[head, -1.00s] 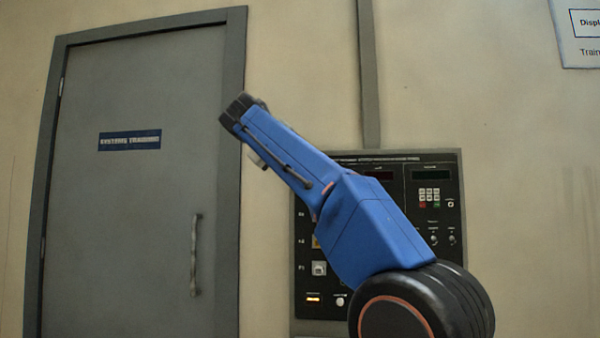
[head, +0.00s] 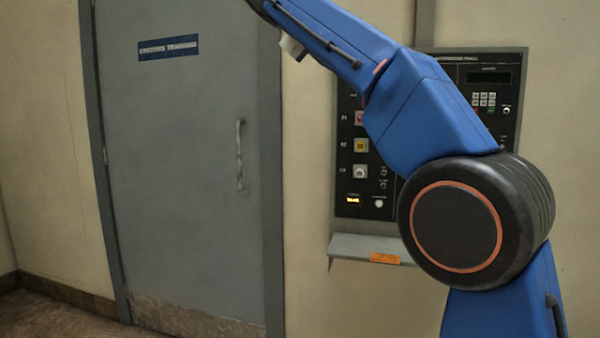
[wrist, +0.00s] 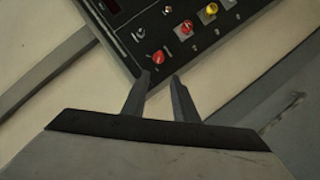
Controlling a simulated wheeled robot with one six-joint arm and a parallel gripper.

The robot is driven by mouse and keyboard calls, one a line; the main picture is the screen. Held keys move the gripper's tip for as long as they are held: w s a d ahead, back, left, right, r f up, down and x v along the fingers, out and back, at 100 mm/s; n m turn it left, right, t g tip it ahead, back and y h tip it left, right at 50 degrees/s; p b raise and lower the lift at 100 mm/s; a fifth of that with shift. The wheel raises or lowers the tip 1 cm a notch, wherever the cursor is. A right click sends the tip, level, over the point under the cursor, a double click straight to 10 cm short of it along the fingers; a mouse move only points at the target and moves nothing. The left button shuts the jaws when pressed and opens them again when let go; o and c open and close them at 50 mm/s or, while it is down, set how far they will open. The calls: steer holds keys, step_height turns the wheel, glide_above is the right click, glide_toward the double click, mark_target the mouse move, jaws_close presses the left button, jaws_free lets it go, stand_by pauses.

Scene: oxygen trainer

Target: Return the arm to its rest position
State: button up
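My gripper (wrist: 162,82) shows in the wrist view with its two dark fingers apart and nothing between them. Beyond the fingertips is the black control panel (wrist: 208,45) with red and yellow knobs, seen tilted. In the head view my blue arm is raised and bent, reaching up and left across the panel (head: 507,128). The gripper end of the arm is cut off by the top edge of the head view. The arm hides the middle of the panel.
A grey door (head: 180,150) with a blue sign (head: 168,47) and a handle (head: 240,157) stands at left. A grey shelf (head: 350,248) with an orange label juts out below the panel. Floor (head: 60,318) shows at lower left.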

steer(key=s+d+f+g+y, duration=0.1)
steer(key=s+d+f, duration=0.4)
steer(key=f, duration=0.4)
steer(key=s+d+f+n+g+y, duration=0.1)
steer(key=s+d+f+g+y, duration=0.1)
steer(key=s+d+f, duration=0.5)
steer(key=s+d+f+g+y, duration=0.1)
steer(key=s+d+f, duration=0.3)
steer(key=f, duration=0.7)
steer(key=s+f+m+g+y, duration=0.1)
steer(key=s+f, duration=0.8)
steer(key=f, duration=0.3)
steer(key=s+d+f+m+g+y, duration=0.1)
steer(key=s+f+y, duration=0.1)
steer(key=s+f, duration=0.7)
steer(key=s+f+m+g+y, duration=0.1)
steer(key=s+f, duration=0.8)
steer(key=f, duration=0.6)
steer(key=shift+d+f+m, duration=0.3)
steer(key=shift+d+m, duration=0.05)
steer(key=shift+m, duration=0.05)
